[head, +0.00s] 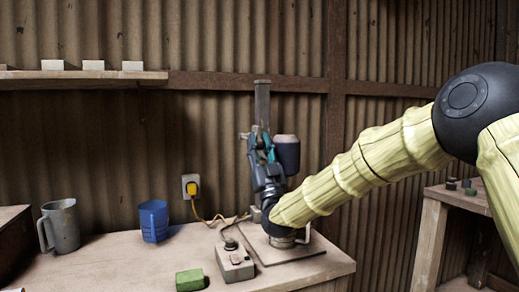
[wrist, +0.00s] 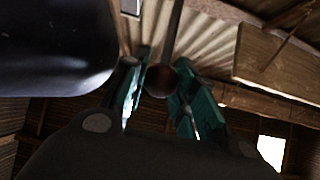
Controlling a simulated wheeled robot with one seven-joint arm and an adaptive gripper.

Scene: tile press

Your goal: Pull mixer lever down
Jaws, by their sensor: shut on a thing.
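The mixer (head: 262,102) stands at the right of the workbench, with a tall upright post and a dark cylinder (head: 288,155) on its right side. My gripper (head: 262,148) is raised in front of the post and hides much of the machine. In the wrist view, the mixer lever (wrist: 172,35) is a thin rod ending in a dark reddish-brown ball knob. The teal fingers of my gripper (wrist: 161,84) are on both sides of the knob and shut on it. The lever is hard to make out in the head view behind my gripper.
The workbench (head: 120,262) holds a grey metal jug (head: 60,227), a blue cup (head: 153,221), a green block (head: 189,280) and a switch box (head: 235,264) with a yellow cord. A shelf (head: 80,74) with white blocks is on the corrugated wall. Another table stands right.

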